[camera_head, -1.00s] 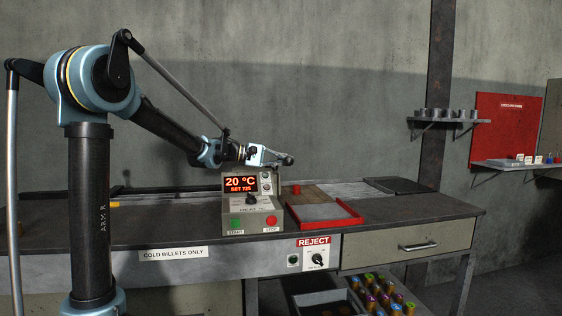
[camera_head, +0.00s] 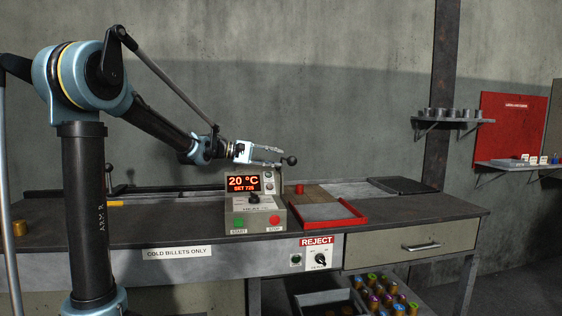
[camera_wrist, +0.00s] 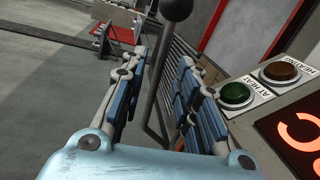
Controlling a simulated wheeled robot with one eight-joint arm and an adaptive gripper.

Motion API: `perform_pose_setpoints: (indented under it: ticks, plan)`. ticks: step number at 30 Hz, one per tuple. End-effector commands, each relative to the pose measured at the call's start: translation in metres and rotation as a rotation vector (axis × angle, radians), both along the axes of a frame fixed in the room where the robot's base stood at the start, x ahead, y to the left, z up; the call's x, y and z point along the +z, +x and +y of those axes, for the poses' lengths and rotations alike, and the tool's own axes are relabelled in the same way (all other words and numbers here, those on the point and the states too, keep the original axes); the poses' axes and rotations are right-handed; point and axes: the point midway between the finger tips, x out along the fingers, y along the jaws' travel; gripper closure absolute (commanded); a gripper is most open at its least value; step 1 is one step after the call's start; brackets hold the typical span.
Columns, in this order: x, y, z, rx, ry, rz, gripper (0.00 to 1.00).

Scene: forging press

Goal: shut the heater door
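The heater's control box (camera_head: 255,203) stands on the bench; its red display (camera_head: 243,183) reads 20 °C. A black ball knob (camera_head: 292,160) on a lever shows just beyond my fingers, behind the box. In the wrist view the dark lever rod (camera_wrist: 158,85) rises in the gap between my fingers to the black knob (camera_wrist: 177,9). My gripper (camera_head: 279,157) is above and behind the box. Its blue-padded fingers stand apart in the wrist view (camera_wrist: 161,62), with no clear grip on the rod. I cannot make out the heater door itself.
The control box's green lamp (camera_wrist: 235,94) is close to my right finger. A red-rimmed tray (camera_head: 344,220) lies right of the box. Another black-knobbed lever (camera_head: 109,168) stands at the back left. A brass-coloured billet (camera_head: 19,229) stands at the far left.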

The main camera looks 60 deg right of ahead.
Motion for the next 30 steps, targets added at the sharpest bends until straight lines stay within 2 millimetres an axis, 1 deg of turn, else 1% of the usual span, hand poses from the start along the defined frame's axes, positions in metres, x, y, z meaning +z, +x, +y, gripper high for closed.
perform_pose_setpoints:
  ticks: [1, 3, 10, 15, 24, 25, 28, 30]
  plan:
    - [0.002, 0.009, 0.007, 0.004, 0.0, 0.001, 0.71]
    - [0.004, 0.018, 0.015, 0.003, 0.0, 0.001, 0.71]
    - [0.009, 0.041, 0.037, 0.002, 0.0, 0.0, 0.71]
    - [0.011, 0.048, 0.044, 0.001, 0.0, 0.0, 0.71]
    - [0.011, 0.049, 0.045, 0.0, 0.0, 0.0, 0.71]
    - [0.011, 0.049, 0.045, 0.0, 0.0, 0.0, 0.76]
    - [0.012, 0.046, 0.043, -0.009, 0.001, -0.017, 0.98]
    - [0.014, 0.041, 0.037, -0.03, 0.003, -0.06, 1.0]
